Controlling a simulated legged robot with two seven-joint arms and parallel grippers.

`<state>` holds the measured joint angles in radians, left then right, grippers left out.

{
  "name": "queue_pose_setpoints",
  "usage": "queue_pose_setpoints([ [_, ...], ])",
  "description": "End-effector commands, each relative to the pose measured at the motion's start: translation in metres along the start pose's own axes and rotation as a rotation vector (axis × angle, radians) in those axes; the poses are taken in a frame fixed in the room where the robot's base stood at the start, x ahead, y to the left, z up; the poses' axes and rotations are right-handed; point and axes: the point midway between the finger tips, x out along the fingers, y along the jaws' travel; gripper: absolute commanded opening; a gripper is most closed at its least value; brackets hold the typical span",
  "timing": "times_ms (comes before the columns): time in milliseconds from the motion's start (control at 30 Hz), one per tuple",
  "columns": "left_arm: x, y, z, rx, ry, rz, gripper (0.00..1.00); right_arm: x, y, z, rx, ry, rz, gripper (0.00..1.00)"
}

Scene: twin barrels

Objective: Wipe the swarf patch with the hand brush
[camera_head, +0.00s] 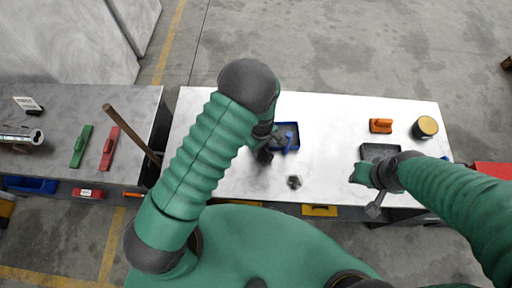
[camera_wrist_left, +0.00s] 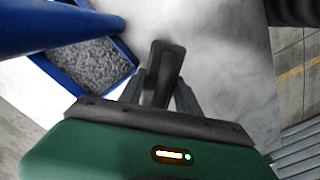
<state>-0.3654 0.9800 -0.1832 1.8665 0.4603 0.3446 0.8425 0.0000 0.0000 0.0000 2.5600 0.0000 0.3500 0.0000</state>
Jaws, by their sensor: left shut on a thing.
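My left gripper (camera_head: 266,150) is over the white table, beside a blue tray (camera_head: 292,127). In the left wrist view its fingers (camera_wrist_left: 160,88) are shut on a dark, narrow piece (camera_wrist_left: 166,62), which may be the brush handle; no bristles show. The blue tray (camera_wrist_left: 127,66) there holds grey, grainy stuff (camera_wrist_left: 85,70) that looks like swarf. A blue bar crosses above it. I cannot make out a separate swarf patch on the table. My right gripper (camera_head: 362,174) hangs at the front right of the table; its fingers are not clear.
The white table (camera_head: 235,112) also bears a small metal nut-like piece (camera_head: 295,182), an orange block (camera_head: 380,125), a yellow-topped can (camera_head: 425,127) and a dark tray (camera_head: 368,147). A grey bench (camera_head: 50,110) at left has green and red bars. The table's back middle is clear.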

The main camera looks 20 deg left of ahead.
Motion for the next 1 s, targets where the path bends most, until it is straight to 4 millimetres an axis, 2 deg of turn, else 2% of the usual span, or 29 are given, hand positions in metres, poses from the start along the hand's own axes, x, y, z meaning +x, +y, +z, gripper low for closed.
queue_pose_setpoints([
  [233,0.002,0.007,-0.01,-0.001,0.001,0.001,0.0,0.003,0.0,0.001,0.0,0.0,0.0,0.36],
  [1000,0.004,-0.039,-0.054,-0.004,0.0,0.0,0.0,0.004,0.0,0.001,0.0,0.0,0.0,0.36],
])
